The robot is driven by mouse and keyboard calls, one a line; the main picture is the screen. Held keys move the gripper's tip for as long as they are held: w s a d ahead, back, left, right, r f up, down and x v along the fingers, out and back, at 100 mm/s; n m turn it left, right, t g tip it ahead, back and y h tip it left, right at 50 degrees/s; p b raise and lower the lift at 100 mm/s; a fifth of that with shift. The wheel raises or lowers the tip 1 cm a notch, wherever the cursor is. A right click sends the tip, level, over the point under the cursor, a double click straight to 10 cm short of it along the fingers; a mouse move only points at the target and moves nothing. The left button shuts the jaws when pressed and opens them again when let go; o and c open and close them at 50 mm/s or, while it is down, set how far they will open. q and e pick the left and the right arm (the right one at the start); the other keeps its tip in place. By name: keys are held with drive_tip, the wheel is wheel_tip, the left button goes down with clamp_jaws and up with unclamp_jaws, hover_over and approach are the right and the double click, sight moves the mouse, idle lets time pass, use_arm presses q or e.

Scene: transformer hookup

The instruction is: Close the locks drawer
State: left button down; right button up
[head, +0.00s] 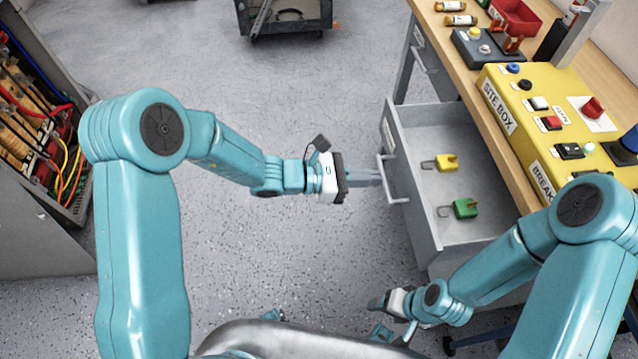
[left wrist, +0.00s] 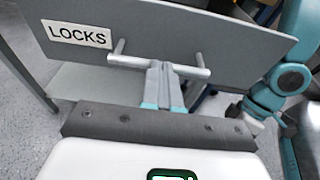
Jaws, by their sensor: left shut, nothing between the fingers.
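The locks drawer (head: 455,225) is pulled open from the workbench in the head view. A yellow padlock (head: 447,162) and a green padlock (head: 465,208) lie inside it. The drawer's grey front with its LOCKS label (left wrist: 80,35) shows in the left wrist view. My left gripper (head: 378,177) is shut and empty, its fingertips at the drawer's bar handle (head: 393,180). In the left wrist view the fingertips (left wrist: 160,70) are at the middle of the handle (left wrist: 185,69); I cannot tell whether they touch it. My right gripper (head: 377,302) is low beside the drawer's near side; its jaws are unclear.
The workbench top (head: 452,48) carries a yellow site box (head: 545,110), a grey button box (head: 480,48) and a red bin (head: 515,17). An open cabinet with wires (head: 40,120) stands at the left. A dark cart (head: 285,18) stands at the back. The floor left of the drawer is clear.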

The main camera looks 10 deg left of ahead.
use_arm(q)
drive_tip(key=b, duration=0.4)
approach(449, 182)
drive_tip(key=w+d+r, duration=0.1)
drive_tip(key=d, duration=0.2)
drive_tip(key=w+d+r, duration=0.1)
drive_tip(key=d, duration=0.2)
drive_tip(key=w+d+r, duration=0.1)
drive_tip(key=d, duration=0.2)
drive_tip(key=shift+d, duration=0.15)
drive_tip(key=shift+w+d, duration=0.1)
drive_tip(key=shift+d, duration=0.1)
drive_tip(key=shift+d+r, duration=0.1)
drive_tip(key=shift+r, duration=0.15)
